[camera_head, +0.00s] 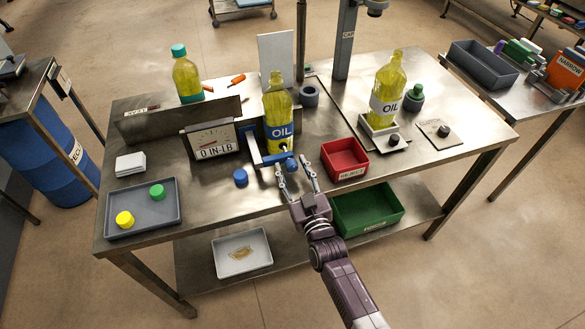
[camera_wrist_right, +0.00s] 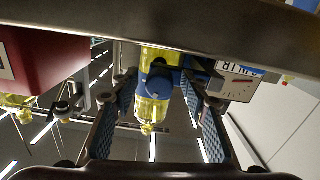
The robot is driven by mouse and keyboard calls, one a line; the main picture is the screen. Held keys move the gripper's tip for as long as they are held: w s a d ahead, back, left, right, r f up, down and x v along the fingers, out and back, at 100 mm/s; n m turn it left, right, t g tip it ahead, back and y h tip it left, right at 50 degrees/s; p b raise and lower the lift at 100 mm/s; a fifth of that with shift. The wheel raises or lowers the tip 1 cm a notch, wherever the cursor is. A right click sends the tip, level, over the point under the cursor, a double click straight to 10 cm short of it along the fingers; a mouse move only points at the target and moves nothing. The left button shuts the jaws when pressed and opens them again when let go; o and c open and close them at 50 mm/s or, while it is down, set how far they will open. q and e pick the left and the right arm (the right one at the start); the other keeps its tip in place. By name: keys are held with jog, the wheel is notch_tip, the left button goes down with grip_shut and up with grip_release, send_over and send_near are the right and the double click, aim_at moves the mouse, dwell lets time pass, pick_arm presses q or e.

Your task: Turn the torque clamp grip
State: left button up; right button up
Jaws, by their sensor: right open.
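The torque clamp (camera_head: 266,158) is a blue and pale bar frame around the lower part of an oil bottle (camera_head: 277,106) with a blue label. A blue round grip (camera_head: 291,164) sits at its front right end. The gauge (camera_head: 213,141) beside it reads 0 IN-LB. My right gripper (camera_head: 294,171) is open, its fingertips close to the blue grip, one on each side. In the right wrist view the open fingers (camera_wrist_right: 166,98) frame the yellow bottle (camera_wrist_right: 153,88) and blue clamp parts (camera_wrist_right: 160,76). Contact cannot be told. My left gripper is out of view.
A red reject bin (camera_head: 344,158) stands just right of my gripper. A loose blue cap (camera_head: 240,177) lies to its left. A grey tray (camera_head: 142,208) holds yellow and green caps. Another oil bottle (camera_head: 388,88) stands on a scale at right.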

jog(key=v, duration=1.2)
jog(key=shift+d, duration=0.15)
